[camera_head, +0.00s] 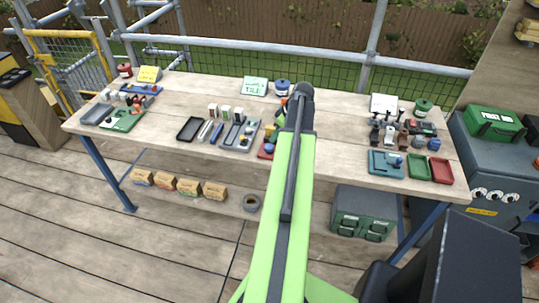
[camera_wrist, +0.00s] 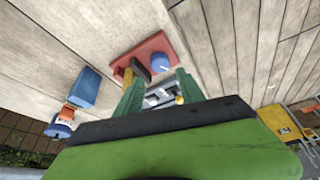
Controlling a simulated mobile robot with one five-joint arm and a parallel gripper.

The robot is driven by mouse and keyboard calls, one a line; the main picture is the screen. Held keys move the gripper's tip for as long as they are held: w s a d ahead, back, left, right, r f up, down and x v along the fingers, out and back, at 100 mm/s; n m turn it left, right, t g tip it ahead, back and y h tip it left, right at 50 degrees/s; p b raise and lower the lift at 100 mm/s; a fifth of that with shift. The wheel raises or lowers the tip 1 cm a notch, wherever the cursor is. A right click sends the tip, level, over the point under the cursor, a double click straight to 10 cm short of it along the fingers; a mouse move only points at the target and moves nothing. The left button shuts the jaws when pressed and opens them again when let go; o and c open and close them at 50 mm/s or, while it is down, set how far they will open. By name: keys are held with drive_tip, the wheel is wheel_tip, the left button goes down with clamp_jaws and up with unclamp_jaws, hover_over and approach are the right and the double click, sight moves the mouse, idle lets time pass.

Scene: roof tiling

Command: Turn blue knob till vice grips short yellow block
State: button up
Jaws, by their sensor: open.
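My gripper (camera_wrist: 160,77) is open, its two green fingers pointing towards a red base (camera_wrist: 152,45) on the bench in the wrist view. A round blue knob (camera_wrist: 160,63) stands on this base, seen between the fingertips; I cannot tell whether they touch it. Grey metal parts (camera_wrist: 160,95), seemingly the vice, show between the fingers. A yellow piece (camera_wrist: 179,99) sits beside them, and an orange-yellow piece (camera_wrist: 128,76) shows by the left finger; I cannot tell which is the short yellow block. In the head view my arm hides most of the red base (camera_head: 264,151).
A blue block (camera_wrist: 85,88) and a blue-and-orange container (camera_wrist: 60,126) lie left in the wrist view. In the head view, grey trays (camera_head: 240,135) stand left of my arm; a blue tray (camera_head: 386,164) and red tray (camera_head: 441,171) stand right.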

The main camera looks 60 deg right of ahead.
sight(270, 147)
drive_tip(key=b+x, duration=0.6)
drive_tip(key=x, duration=0.3)
drive_tip(key=shift+b, duration=0.3)
drive_tip(key=shift+r, duration=0.15)
